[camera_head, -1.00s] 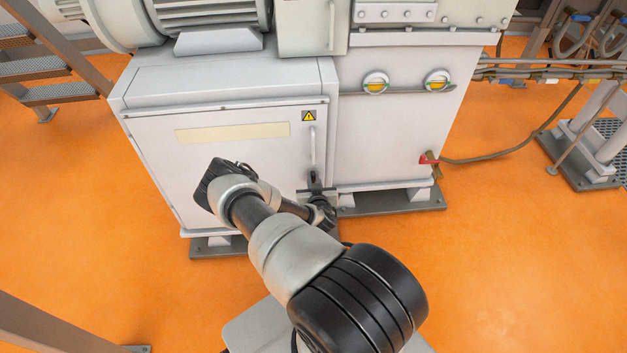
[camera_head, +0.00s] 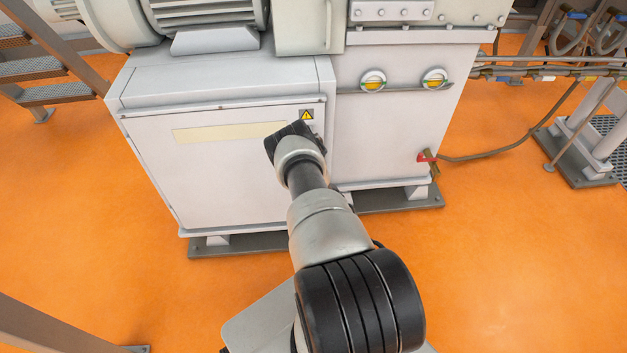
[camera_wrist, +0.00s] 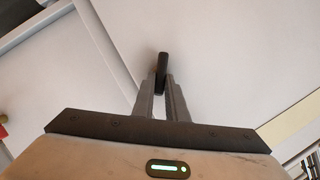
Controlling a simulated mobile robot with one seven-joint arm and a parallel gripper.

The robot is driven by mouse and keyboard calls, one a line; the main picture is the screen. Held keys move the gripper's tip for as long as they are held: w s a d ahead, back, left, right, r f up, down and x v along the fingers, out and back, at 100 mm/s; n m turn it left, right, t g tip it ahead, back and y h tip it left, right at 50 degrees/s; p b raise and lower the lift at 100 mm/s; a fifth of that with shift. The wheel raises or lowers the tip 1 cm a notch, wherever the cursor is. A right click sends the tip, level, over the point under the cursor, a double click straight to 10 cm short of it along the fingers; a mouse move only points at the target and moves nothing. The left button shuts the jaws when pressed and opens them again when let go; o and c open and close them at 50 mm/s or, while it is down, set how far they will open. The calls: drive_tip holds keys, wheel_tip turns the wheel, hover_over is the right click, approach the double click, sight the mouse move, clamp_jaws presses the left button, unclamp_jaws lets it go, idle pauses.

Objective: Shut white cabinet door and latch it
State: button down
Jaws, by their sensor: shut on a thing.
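The white cabinet door (camera_head: 210,180) has a pale label strip and a yellow warning sign (camera_head: 306,115). It looks flush with the cabinet where I can see it; my arm hides its lower right edge, handle and latch in the head view. In the wrist view, the small black latch lever (camera_wrist: 162,64) stands out from the pale door surface (camera_wrist: 225,60). My gripper (camera_wrist: 162,88) has its two grey fingers close together around the lever's near end. The gripper is hidden behind my arm in the head view.
A grey machine body (camera_head: 400,140) with two round gauges adjoins the cabinet on the right, with a red valve (camera_head: 426,156) and hose. Metal steps (camera_head: 50,90) stand at the far left. The orange floor (camera_head: 500,250) is open in front.

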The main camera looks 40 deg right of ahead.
drive_tip(key=m+t+b, duration=0.1)
drive_tip(key=m+b, duration=0.1)
drive_tip(key=b, duration=0.1)
drive_tip(key=m+t+y+b, duration=0.1)
drive_tip(key=m+b, duration=0.2)
drive_tip(key=d+f+m+t+b, duration=0.1)
drive_tip(key=m+t+b, duration=0.1)
drive_tip(key=m+b, duration=0.1)
drive_tip(key=shift+f+y, duration=0.1)
drive_tip(key=shift+y, duration=0.2)
drive_tip(key=shift+m, duration=0.4)
drive_tip(key=shift+w+a, duration=0.1)
drive_tip(key=c, duration=1.8)
unclamp_jaws()
drive_tip(key=shift+o, duration=0.2)
drive_tip(key=shift+f, duration=0.1)
